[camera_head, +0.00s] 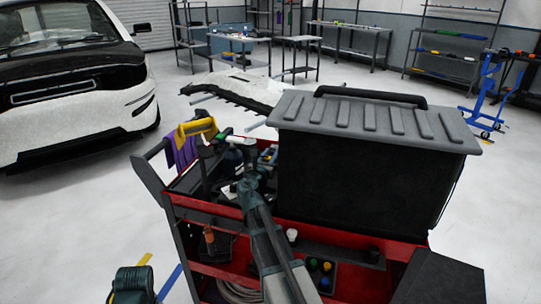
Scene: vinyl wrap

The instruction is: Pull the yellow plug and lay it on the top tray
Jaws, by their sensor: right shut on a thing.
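My right arm reaches up across the cart to the top tray (197,216). My right gripper (222,141) is over the tray's far left part, well away from the yellow plug. It is shut on a small pale thing, white and green (238,140), partly hidden by the fingers. My left gripper is not in view.
A large black case with a grey lid (372,124) fills the right of the cart. A small white cap (292,234) stands near the front edge. A car is behind left.

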